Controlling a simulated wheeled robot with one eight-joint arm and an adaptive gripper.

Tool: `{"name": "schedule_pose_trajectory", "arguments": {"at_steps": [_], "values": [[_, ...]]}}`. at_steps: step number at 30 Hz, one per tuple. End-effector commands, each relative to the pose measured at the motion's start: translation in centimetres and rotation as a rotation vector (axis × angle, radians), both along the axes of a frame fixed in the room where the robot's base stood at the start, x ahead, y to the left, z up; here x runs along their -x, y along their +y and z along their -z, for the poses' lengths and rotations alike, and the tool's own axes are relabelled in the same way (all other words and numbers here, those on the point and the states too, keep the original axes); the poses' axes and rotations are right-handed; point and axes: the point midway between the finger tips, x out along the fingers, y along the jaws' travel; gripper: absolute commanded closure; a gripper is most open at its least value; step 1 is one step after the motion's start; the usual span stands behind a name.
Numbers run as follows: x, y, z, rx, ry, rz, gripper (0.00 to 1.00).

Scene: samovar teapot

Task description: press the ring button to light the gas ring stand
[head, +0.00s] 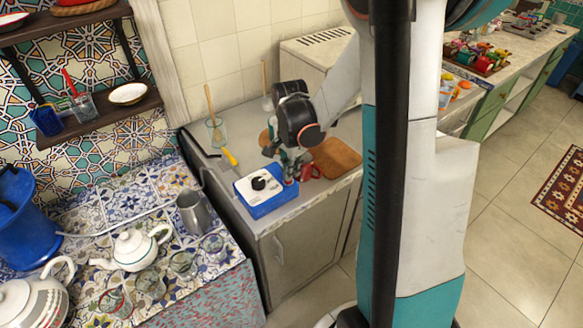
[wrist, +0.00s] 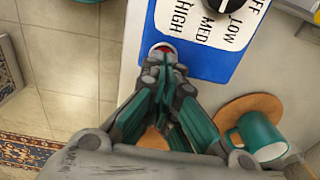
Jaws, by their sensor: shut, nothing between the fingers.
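A blue control box (head: 268,206) with a white top and a black knob (head: 258,183) stands on the grey counter. In the wrist view the blue panel (wrist: 153,25) carries the words LOW, MED and HIGH beside the knob (wrist: 212,8). A red button (wrist: 164,48) in a pale ring sits near the panel's edge, partly covered by my fingertips. My gripper (wrist: 161,62) is shut and empty, its tips at the button. Contact cannot be told. In the head view my gripper (head: 289,178) is over the box's right end. I cannot identify the gas ring stand.
A teal mug (wrist: 258,136) is close to my gripper on the right in the wrist view. A yellow-handled tool (head: 229,156) lies behind. A metal pitcher (head: 191,212) and white teapot (head: 132,250) stand left.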

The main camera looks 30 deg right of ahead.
Motion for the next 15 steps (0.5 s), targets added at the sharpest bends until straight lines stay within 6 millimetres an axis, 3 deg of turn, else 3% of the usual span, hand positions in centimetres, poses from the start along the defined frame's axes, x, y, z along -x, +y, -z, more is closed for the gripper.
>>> {"name": "schedule_pose_trajectory", "arguments": {"at_steps": [7,15], "values": [[0.0,0.0,0.1,0.0,0.0,0.0,1.0],[0.0,0.0,2.2,0.0,0.0,0.0,1.0]]}}
